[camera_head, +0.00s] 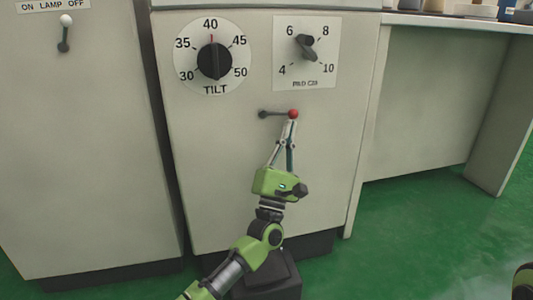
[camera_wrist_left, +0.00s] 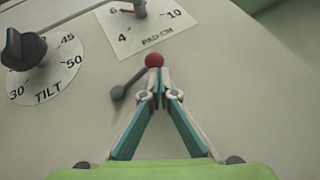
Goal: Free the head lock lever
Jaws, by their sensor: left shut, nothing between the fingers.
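The lock lever (camera_head: 277,114) is a short dark rod on the front of the pale cabinet, below the dials. It points right and lies about level, with its pivot at the left and a red ball (camera_head: 293,113) on its right end. The ball also shows in the left wrist view (camera_wrist_left: 154,60). My left gripper (camera_head: 291,123) reaches up from below, shut and empty, with its tips right under the ball. In the left wrist view the closed tips (camera_wrist_left: 155,74) overlap the ball's lower edge. I cannot tell whether they touch it. My right gripper is not in view.
A TILT dial (camera_head: 214,62) with a black knob and a PAD CM plate (camera_head: 303,75) with a dark knob sit above the lever. A lamp switch (camera_head: 65,34) is on the left cabinet. A bench (camera_head: 450,24) with items stands right. The floor is green.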

